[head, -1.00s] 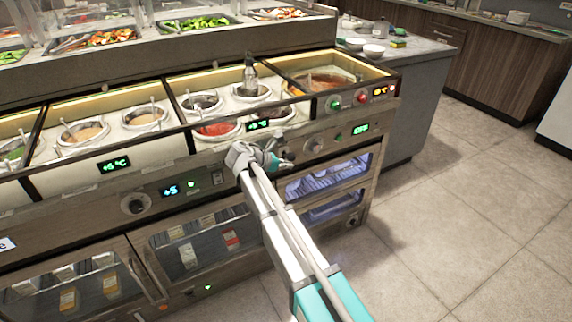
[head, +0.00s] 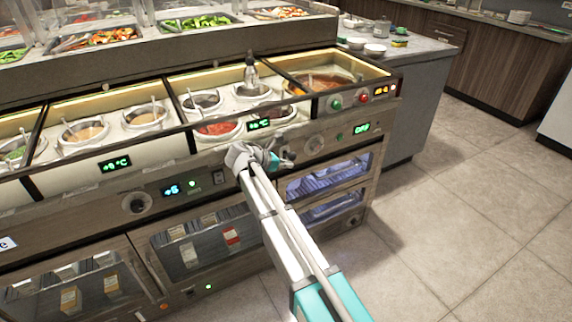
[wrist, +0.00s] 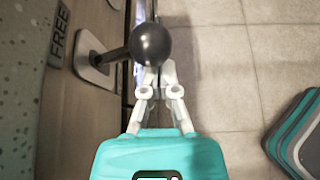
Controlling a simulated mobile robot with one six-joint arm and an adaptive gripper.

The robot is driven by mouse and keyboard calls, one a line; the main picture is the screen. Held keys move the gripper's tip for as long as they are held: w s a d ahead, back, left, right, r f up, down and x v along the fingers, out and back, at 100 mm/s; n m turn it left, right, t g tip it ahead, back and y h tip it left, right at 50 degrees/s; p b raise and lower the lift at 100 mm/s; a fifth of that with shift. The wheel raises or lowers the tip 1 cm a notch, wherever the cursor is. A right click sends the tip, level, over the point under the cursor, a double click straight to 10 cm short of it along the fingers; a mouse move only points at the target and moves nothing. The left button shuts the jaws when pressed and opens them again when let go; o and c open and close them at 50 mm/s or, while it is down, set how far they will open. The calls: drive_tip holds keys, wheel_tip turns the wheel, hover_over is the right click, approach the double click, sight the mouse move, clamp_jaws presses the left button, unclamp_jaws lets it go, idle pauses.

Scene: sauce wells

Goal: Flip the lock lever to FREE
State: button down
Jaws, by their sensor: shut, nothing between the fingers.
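The lock lever has a dark ball knob (wrist: 152,42) on a short dark rod that comes out of a pale plate (wrist: 88,62) on the panel at left. A FREE label (wrist: 60,33) is on the panel beyond the plate. My gripper (wrist: 153,76) is shut and empty, with its fingertips right at the near side of the knob in the picture. I cannot tell whether they touch it. In the head view my gripper (head: 286,160) is at the front panel of the counter, and the lever cannot be made out there.
A round knob (head: 317,143) and a green display (head: 361,128) are on the panel right of my gripper. Sauce wells (head: 216,130) lie above and behind it. Glass-fronted drawers (head: 322,182) are below. The tiled floor (head: 460,210) at right is clear.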

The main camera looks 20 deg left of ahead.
drive_tip(key=s+a+r+p, duration=0.1)
drive_tip(key=s+a, duration=0.5)
drive_tip(key=shift+s+a+r+p, duration=0.25)
drive_tip(key=shift+s+a+p, duration=0.05)
drive_tip(key=shift+s+p, duration=0.1)
idle(0.7)
drive_tip(key=shift+d, duration=0.1)
idle(0.4)
drive_tip(key=d+f+m+g+y, duration=0.15)
drive_tip(key=d+m, duration=0.25)
drive_tip(key=d, duration=0.6)
drive_tip(key=d+f+m+g, duration=0.3)
drive_tip(key=d+m, duration=0.2)
drive_tip(key=d, duration=0.5)
drive_tip(key=d+f+m+g+y, duration=0.15)
drive_tip(key=d+m, duration=0.25)
drive_tip(key=d, duration=0.6)
drive_tip(key=s+d+f+m+g+y, duration=0.2)
drive_tip(key=s+d+m, duration=0.45)
drive_tip(key=d, duration=0.35)
drive_tip(key=s+d+f+m+g+y, duration=0.1)
drive_tip(key=s+d+m+y, duration=0.2)
drive_tip(key=s+d+m, duration=0.45)
wheel_tip(320, 180, up, 28)
drive_tip(key=w+d+p, duration=0.1)
drive_tip(key=d+p, duration=0.1)
drive_tip(key=p, duration=2.6)
drive_tip(key=shift+w+d+r+p, duration=0.2)
drive_tip(key=shift+w+p, duration=0.1)
drive_tip(key=shift+w, duration=0.05)
